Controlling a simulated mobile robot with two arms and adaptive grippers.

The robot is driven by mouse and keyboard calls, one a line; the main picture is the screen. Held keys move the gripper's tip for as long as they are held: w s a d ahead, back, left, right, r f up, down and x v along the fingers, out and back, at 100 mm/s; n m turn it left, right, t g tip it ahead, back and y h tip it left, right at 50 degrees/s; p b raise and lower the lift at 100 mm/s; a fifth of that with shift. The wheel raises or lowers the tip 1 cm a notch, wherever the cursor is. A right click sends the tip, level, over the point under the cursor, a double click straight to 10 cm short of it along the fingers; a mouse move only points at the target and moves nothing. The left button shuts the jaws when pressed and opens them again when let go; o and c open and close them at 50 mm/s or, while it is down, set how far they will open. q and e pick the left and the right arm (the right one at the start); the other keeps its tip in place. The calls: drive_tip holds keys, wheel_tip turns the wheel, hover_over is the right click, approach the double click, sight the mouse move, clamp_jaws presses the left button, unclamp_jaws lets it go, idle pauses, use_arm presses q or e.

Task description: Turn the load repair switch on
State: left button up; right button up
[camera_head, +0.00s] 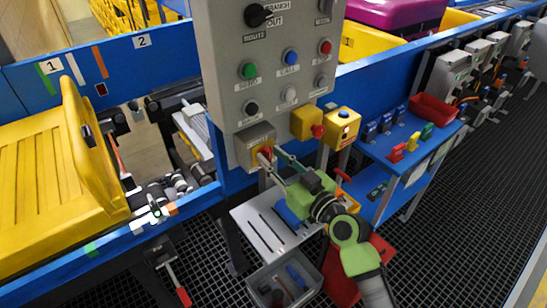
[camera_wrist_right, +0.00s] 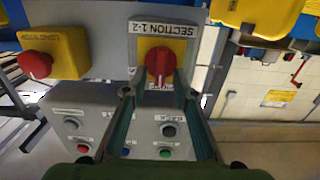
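A red rotary switch (camera_head: 265,153) on a yellow plate sits on a grey box at the lower edge of the grey control panel (camera_head: 232,75). It also shows in the right wrist view (camera_wrist_right: 159,64), with its grip upright and a label that reads "SECTION 1-2". I can read no label saying load repair. My right gripper (camera_head: 276,164) is open in front of this switch. In the right wrist view its fingertips (camera_wrist_right: 156,92) lie on either side of the lower part of the red knob; I cannot tell whether they touch it. My left gripper is not in view.
A yellow box (camera_head: 304,121) with a red push button stands close beside the switch, and another yellow box (camera_head: 342,126) is further right. A blue shelf (camera_head: 414,150) holds a red bin (camera_head: 433,110). A yellow tray (camera_head: 40,190) rests on the conveyor at left.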

clamp_jaws()
drive_tip(key=shift+m, duration=0.3)
drive_tip(key=m, duration=0.5)
drive_tip(key=f+m+p, duration=0.1)
drive_tip(key=m, duration=0.5)
drive_tip(key=d+m+p, duration=0.1)
drive_tip(key=m, duration=0.5)
drive_tip(key=shift+w+f, duration=0.15)
drive_tip(key=shift+w, duration=0.25)
drive_tip(key=shift+m+p, duration=0.3)
